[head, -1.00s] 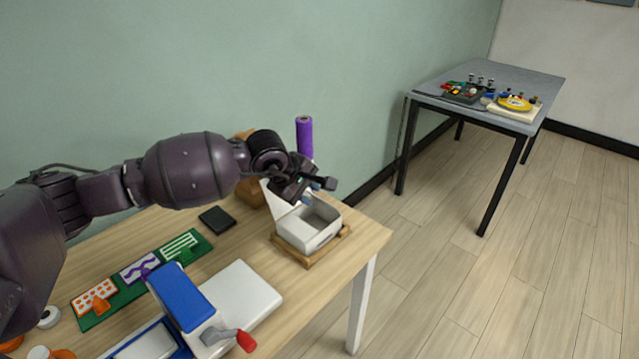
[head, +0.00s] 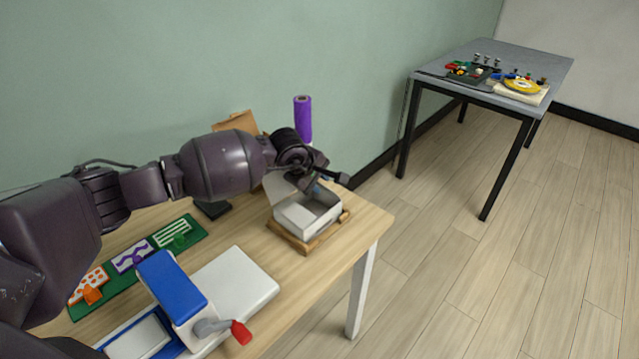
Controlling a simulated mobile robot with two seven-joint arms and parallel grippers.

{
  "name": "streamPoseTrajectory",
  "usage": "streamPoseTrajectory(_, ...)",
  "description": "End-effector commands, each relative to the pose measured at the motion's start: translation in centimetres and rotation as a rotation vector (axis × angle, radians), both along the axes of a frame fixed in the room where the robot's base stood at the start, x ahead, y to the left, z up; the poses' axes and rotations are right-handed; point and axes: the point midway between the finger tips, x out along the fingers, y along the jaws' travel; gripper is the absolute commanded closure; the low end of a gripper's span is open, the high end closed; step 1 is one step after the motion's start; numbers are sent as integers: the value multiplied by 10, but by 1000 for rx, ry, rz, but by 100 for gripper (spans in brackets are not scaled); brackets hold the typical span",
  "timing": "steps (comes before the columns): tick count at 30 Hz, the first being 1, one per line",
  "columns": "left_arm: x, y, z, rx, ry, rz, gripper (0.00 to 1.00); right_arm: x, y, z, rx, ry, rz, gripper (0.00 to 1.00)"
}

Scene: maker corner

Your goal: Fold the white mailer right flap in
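The white mailer (head: 298,220) is a small open box on a wooden tray (head: 292,244) near the table's right end. A white panel (head: 277,188) stands up at its left back side, partly hidden by my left arm. Which flap is the right one I cannot tell. My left gripper (head: 325,181) is over the back of the mailer, its fingers near the back rim. Its fingertips are small and partly hidden, so I cannot tell whether it is open or touches the box. My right gripper is not in view.
A blue and white press with a red-tipped handle (head: 175,290) stands at the front. A green mat (head: 140,258) with patterned cards lies left. A purple roll (head: 303,119) and brown cardboard (head: 236,122) are behind my arm. A grey table (head: 500,65) stands farther off.

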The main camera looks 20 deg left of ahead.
Motion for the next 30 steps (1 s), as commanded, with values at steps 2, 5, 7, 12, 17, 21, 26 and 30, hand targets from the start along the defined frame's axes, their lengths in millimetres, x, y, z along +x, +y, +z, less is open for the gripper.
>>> streamPoseTrajectory(2,3,-2,-6,-1,0,-1,72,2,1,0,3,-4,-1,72)
streamPoseTrajectory(5,5,-2,-8,1,0,-1,72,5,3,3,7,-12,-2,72)
streamPoseTrajectory(7,5,-2,-8,0,-1,-1,72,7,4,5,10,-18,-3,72)
streamPoseTrajectory(12,5,-2,-8,0,-1,-1,72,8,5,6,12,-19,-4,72)
streamPoseTrajectory(17,5,-2,-8,0,-1,-1,90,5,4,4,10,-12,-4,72)
streamPoseTrajectory(21,5,-2,-8,0,0,0,100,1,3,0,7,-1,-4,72)
streamPoseTrajectory(26,4,-2,-8,-1,-4,0,100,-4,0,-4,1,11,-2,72)
streamPoseTrajectory(30,2,0,-12,-18,-49,1,100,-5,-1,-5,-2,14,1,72)
